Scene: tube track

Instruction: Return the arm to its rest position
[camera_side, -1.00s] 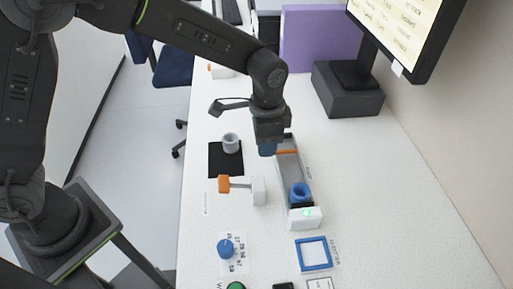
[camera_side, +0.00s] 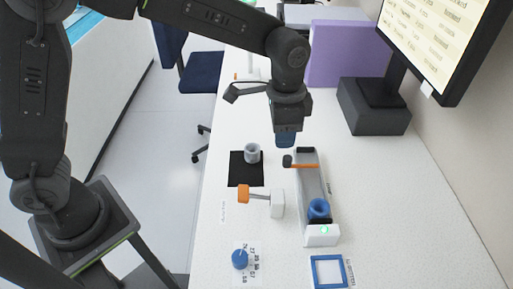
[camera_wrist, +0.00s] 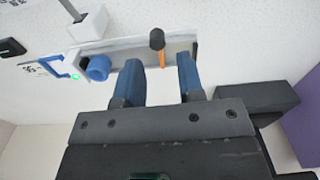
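My gripper (camera_side: 285,140) hangs above the far end of the tube track (camera_side: 312,190), clear of it. In the wrist view its two blue fingers (camera_wrist: 160,78) are spread apart with nothing held between them. An orange lever with a black knob (camera_side: 288,161) lies across the track; it also shows in the wrist view (camera_wrist: 157,40), beyond the fingertips. A blue ring-shaped piece (camera_side: 319,208) sits at the near end of the track, by the white end block with a green light (camera_side: 323,235). It also shows in the wrist view (camera_wrist: 98,68).
A grey cup (camera_side: 252,153) stands on a black mat (camera_side: 245,175). A monitor on a dark stand (camera_side: 374,106) and a purple panel (camera_side: 348,55) stand behind.

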